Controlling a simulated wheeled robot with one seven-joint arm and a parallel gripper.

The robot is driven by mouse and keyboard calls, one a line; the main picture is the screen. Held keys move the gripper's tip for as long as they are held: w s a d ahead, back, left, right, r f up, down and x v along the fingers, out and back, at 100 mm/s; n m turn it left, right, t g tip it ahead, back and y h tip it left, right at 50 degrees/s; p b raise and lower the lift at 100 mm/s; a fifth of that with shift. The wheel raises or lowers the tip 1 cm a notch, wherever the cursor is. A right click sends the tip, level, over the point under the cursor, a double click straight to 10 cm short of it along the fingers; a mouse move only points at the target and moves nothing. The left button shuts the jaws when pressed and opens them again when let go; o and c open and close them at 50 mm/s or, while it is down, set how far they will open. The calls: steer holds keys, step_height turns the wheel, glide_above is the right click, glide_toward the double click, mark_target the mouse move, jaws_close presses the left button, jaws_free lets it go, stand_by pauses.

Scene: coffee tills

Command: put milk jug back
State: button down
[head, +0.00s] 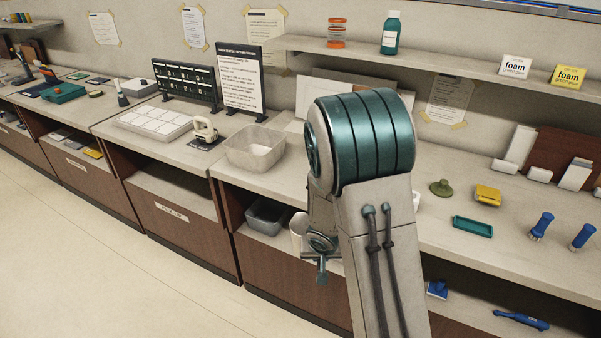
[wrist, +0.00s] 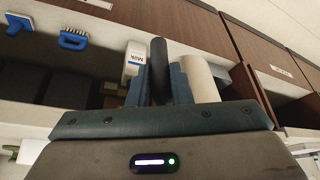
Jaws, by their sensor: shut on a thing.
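My gripper (head: 321,268) hangs in front of the counter's open lower shelf, partly hidden behind my arm. In the wrist view its blue fingers (wrist: 163,88) are shut on a dark upright handle (wrist: 158,62). A cream, rounded body (wrist: 203,80) stands right beside that handle; I take the two together as the milk jug. In the head view the jug's pale side (head: 297,229) shows just left of the gripper, off the counter top. Its opening and contents cannot be made out.
A white carton labelled Milk (wrist: 134,60) is beyond the fingers in the wrist view. A grey bin (head: 267,216) sits on the lower shelf beside the jug. A clear tub (head: 255,148) stands on the counter above. Blue brushes (wrist: 73,40) lie on the lower shelf.

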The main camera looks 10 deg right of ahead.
steer(key=w+a+r+m+g+h, duration=0.2)
steer(key=w+a+r+m+g, duration=0.1)
steer(key=r+m, duration=0.7)
steer(key=w+a+r+m+g+h, duration=0.1)
steer(key=w+a+r+m+g, duration=0.1)
steer(key=r+m, duration=0.7)
steer(key=shift+w+a+r+m+g+h, duration=0.4)
steer(key=shift+w+a+r, duration=0.05)
steer(key=shift+w+a, duration=0.45)
